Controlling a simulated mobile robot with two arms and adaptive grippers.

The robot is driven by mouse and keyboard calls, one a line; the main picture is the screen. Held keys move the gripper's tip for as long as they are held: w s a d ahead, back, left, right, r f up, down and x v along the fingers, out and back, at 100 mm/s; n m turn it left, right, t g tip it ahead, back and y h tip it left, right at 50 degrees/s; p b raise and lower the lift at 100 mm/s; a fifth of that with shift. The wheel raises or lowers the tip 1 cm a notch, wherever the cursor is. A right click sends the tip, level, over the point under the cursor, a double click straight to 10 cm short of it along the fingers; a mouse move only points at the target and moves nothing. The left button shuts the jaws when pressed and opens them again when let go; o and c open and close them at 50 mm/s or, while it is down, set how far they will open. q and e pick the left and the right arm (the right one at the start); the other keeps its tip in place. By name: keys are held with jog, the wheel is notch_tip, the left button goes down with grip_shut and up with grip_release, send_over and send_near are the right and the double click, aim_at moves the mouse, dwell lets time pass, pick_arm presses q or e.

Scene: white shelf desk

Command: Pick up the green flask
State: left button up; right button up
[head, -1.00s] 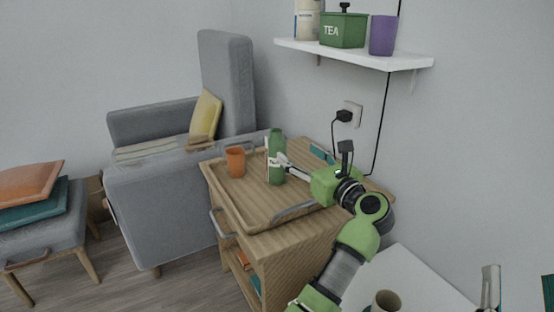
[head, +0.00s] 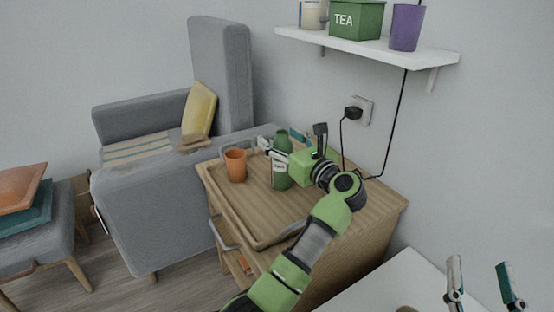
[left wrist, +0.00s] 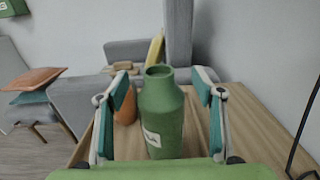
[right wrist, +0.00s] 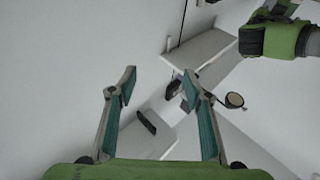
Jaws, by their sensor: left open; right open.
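The green flask (head: 280,181), with a white label, stands upright on the wooden tray on the cabinet. It fills the middle of the left wrist view (left wrist: 163,118). My left gripper (head: 282,146) is open at the flask, with one finger on each side of it in the left wrist view (left wrist: 160,82). Gaps show between flask and fingers there, and nothing is gripped. The arm hides part of the flask's right side in the head view. My right gripper (head: 478,262) is open and empty, far off at the lower right; its fingers also show in the right wrist view (right wrist: 156,78).
An orange cup (head: 236,165) stands just left of the flask on the wooden tray (head: 233,208). A white shelf (head: 400,50) with a tea box (head: 357,20) and purple cup (head: 406,27) hangs above. A grey armchair (head: 150,190) stands behind the cabinet. A white desk (head: 385,285) is in front.

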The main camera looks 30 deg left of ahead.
pick_arm(q)
jog(key=shift+s+d+r, duration=0.1)
jog(key=shift+d, duration=0.1)
jog(key=shift+c, duration=0.3)
grip_shut()
jog(key=shift+r, duration=0.15)
